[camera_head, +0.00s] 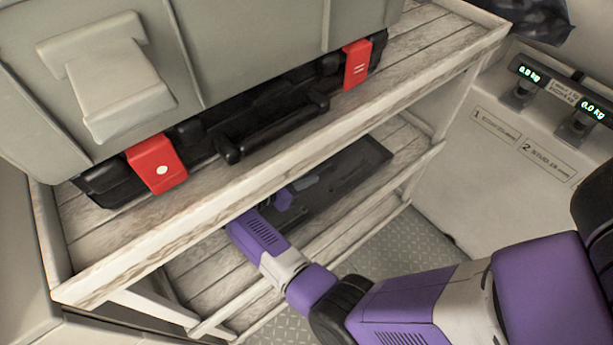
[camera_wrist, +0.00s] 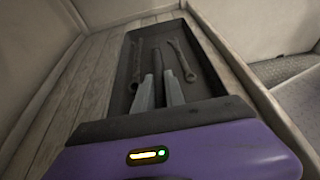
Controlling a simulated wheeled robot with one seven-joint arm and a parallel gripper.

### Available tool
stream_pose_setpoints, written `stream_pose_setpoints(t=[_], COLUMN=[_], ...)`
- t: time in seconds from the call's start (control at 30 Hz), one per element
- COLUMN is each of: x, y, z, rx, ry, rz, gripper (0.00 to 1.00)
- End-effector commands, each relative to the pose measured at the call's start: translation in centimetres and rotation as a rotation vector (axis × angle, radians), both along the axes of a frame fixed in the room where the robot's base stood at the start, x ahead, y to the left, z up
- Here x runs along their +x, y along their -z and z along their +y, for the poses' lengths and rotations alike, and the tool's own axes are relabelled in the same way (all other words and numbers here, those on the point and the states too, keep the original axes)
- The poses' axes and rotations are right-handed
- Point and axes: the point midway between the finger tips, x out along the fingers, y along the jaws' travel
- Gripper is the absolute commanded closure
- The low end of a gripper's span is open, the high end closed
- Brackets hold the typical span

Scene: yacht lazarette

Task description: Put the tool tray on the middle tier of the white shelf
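The tool tray (camera_head: 365,163) is a long, dark, shallow tray lying on the middle tier (camera_head: 408,150) of the white shelf (camera_head: 245,185). The wrist view shows the tray (camera_wrist: 203,62) stretching away from me along pale planks, with wrenches (camera_wrist: 183,62) in it. My gripper (camera_head: 290,200) reaches in under the top tier to the tray's nearer part. In the wrist view its two grey fingers (camera_wrist: 158,82) are close together over the tray, closed on a thin upright part between them, seemingly the tray's handle. The tray's near end is hidden behind my gripper.
A large grey case (camera_head: 250,45) with red latches fills much of the top tier, right above my arm. A lower tier shows beneath. A white cabinet (camera_head: 480,165) with digital readouts stands to the right, with patterned metal floor (camera_head: 400,245) between.

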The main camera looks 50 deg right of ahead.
Motion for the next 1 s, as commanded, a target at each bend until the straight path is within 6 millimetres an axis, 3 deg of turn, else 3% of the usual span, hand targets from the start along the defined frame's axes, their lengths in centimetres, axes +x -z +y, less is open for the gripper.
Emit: stream_pose_setpoints(t=[0.03,0.1,0.53,1.0], x=[0.0,0.0,0.0,2.4], y=[0.0,0.0,-0.7,-3.8], z=[0.0,0.0,0.0,8.1], rx=[0.000,0.000,0.000,0.001], ry=[0.000,0.000,0.000,-0.003], rz=[0.000,0.000,0.000,-0.001], gripper=[0.76,0.64,0.64,0.64])
